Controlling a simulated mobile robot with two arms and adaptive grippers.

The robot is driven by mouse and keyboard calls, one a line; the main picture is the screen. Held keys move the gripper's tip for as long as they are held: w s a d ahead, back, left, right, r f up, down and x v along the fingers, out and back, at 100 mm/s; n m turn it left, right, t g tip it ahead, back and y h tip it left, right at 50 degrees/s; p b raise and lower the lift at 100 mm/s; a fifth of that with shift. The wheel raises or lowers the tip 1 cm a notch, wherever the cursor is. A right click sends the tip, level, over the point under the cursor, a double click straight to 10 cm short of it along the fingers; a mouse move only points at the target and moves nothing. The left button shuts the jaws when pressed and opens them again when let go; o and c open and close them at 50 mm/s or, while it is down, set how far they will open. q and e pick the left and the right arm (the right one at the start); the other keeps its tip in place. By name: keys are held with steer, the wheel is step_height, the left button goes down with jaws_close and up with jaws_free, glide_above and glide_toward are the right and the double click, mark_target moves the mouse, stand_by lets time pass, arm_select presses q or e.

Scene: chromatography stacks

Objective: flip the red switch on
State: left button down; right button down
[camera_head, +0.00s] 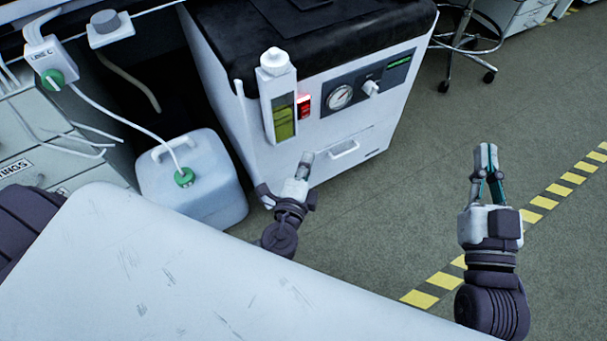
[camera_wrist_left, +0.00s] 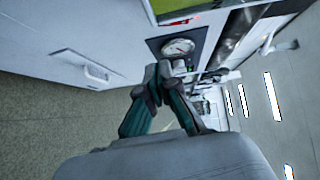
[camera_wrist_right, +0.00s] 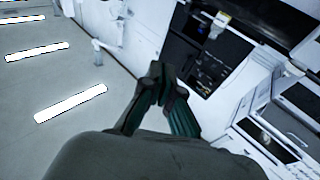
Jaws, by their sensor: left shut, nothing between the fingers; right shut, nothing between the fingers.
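The red switch (camera_head: 304,105) glows on the front of a white machine (camera_head: 240,140), between a yellow-green sight tube and a round gauge. In the left wrist view a small red patch of the switch (camera_wrist_left: 178,21) shows at the top, beside the green strip. My left gripper (camera_head: 307,158) is shut and empty, in front of the machine's front panel and below the switch in the head view, apart from it. Its fingers also show in the left wrist view (camera_wrist_left: 160,72).
A round gauge (camera_head: 340,97) and a knob (camera_head: 371,88) sit right of the switch. A drawer-like handle (camera_head: 344,150) is below. A translucent jug (camera_head: 192,180) stands left of the machine. A white surface (camera_head: 180,270) fills the foreground.

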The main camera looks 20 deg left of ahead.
arm_select(q)
steer(key=s, duration=0.3)
steer(key=shift+s+d+f, duration=0.15)
steer(key=shift+s+d, duration=0.1)
steer(key=shift+s, duration=0.1)
arm_select(e)
steer(key=shift+s+r+t, duration=0.1)
steer(key=shift+r+t, duration=0.2)
steer(key=shift+r, duration=0.1)
